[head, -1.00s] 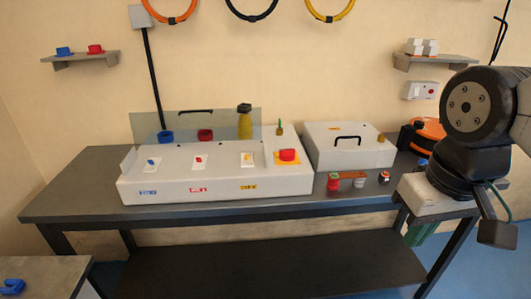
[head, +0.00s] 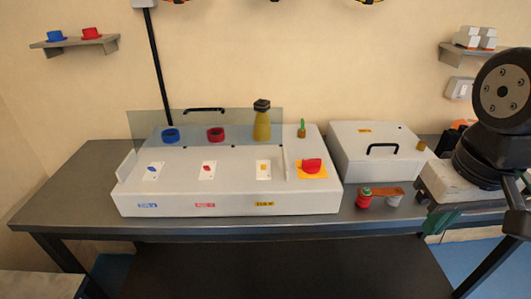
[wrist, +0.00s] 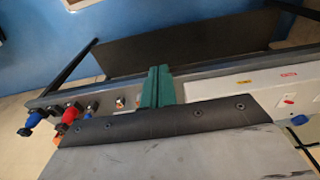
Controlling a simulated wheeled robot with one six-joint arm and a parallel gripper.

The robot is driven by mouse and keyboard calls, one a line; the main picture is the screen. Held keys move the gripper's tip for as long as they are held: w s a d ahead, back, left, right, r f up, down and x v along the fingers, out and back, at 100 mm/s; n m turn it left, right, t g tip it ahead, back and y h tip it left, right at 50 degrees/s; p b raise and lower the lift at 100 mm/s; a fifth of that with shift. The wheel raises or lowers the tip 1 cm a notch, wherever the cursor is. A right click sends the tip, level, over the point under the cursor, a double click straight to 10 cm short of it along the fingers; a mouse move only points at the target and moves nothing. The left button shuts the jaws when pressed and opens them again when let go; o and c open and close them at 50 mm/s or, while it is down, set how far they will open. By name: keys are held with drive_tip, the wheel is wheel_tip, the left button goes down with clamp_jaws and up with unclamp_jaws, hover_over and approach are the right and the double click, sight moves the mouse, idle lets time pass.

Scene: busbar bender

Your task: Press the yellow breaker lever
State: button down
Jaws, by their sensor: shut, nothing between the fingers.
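The yellow breaker lever (head: 263,167) is a small yellow piece on a white plate, on top of the long white bender box (head: 240,201). A yellow label (head: 264,204) is on the box front below it. The box also shows at the right of the wrist view (wrist: 262,84), with its yellow and red labels; I cannot make out the yellow lever there. My gripper (head: 442,222) has green fingers, which also fill the middle of the wrist view (wrist: 158,72). They are shut and empty, well to the right of the lever and apart from it, near the bench's front edge.
Blue (head: 152,173) and red (head: 208,170) levers sit left of the yellow one; a red button (head: 312,166) sits right. Behind stand a clear panel (head: 240,123) and a yellow bottle-like piece (head: 262,125). A lidded white box (head: 375,150) and small red-topped items (head: 364,198) lie between.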

drive_tip(key=shift+w+a, duration=0.35)
drive_tip(key=shift+a, duration=0.05)
drive_tip(key=n+t, duration=0.1)
drive_tip(key=n, duration=3.5)
hover_over(262, 175)
drive_tip(key=s, duration=0.3)
drive_tip(key=f, duration=0.1)
drive_tip(key=shift+f, duration=0.15)
drive_tip(key=f, duration=0.3)
drive_tip(key=w+f, duration=0.1)
drive_tip(key=f, duration=0.2)
drive_tip(key=w+f, duration=0.1)
drive_tip(key=f, duration=0.2)
drive_tip(key=shift+f, duration=0.3)
